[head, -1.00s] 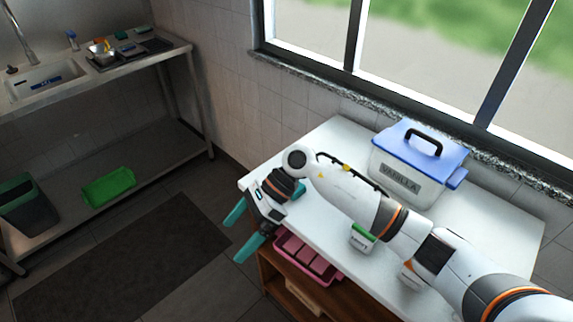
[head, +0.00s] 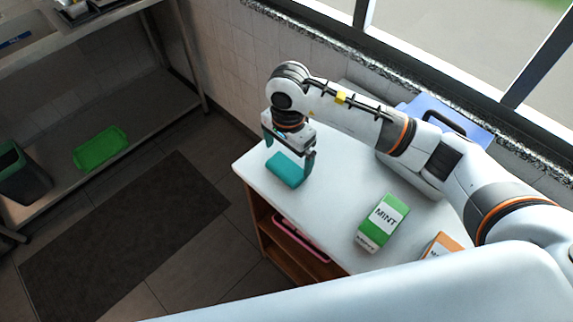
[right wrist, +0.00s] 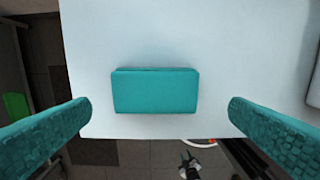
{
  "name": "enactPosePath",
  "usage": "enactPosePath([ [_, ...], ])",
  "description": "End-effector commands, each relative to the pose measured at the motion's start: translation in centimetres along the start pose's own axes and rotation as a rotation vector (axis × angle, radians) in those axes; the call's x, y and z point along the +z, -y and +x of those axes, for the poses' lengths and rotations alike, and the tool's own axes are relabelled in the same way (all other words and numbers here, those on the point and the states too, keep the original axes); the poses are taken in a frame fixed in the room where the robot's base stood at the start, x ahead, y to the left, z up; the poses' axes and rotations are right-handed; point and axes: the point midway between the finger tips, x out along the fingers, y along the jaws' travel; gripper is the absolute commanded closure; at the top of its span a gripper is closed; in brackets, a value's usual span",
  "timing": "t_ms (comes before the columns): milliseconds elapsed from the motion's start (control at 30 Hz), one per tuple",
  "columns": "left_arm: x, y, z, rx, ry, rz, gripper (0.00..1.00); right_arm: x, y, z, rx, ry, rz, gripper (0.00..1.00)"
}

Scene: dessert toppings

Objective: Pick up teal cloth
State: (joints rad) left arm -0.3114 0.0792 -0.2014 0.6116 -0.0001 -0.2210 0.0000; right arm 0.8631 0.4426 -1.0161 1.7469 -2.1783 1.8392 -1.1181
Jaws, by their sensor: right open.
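The teal cloth (head: 287,170) is a folded block lying on the white tabletop near its left front corner. In the right wrist view the cloth (right wrist: 155,91) lies between the two teal fingers, with a clear gap on each side. My right gripper (head: 289,160) is open and points down over the cloth, with nothing in it. In the right wrist view the open right gripper (right wrist: 160,118) has its fingers at the left and right edges.
A green MINT carton (head: 381,222) and an orange carton (head: 440,245) stand on the white table (head: 330,200). A blue-lidded tub (head: 452,125) is behind my right arm. A pink tray (head: 300,238) sits on the shelf below. A green tray (head: 100,148) lies on the left rack.

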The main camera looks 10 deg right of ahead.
Motion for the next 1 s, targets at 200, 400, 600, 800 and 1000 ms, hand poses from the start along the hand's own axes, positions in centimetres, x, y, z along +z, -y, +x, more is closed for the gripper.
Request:
enactPosePath([
  [200, 1.4, -0.3, -1.1, 0.003, 0.019, 0.000, 0.64, -0.1, -0.1, 1.7, -0.004, -0.003, 0.001, 0.00],
  [400, 2.2, -0.4, -2.1, 0.004, 0.032, 0.000, 0.64, -0.1, -0.4, 4.8, -0.003, -0.003, 0.002, 0.00],
  [600, 2.0, -0.4, -2.2, 0.004, 0.028, -0.001, 0.64, -0.1, -0.4, 5.7, 0.000, -0.001, 0.000, 0.00],
  [800, 1.6, -0.3, -2.1, 0.004, 0.022, -0.001, 0.64, -0.1, -0.4, 5.7, 0.001, -0.001, 0.000, 0.10],
  [1000, 1.5, -0.3, -2.1, 0.004, 0.020, -0.002, 0.64, -0.1, -0.4, 5.7, 0.001, -0.001, 0.000, 0.36],
])
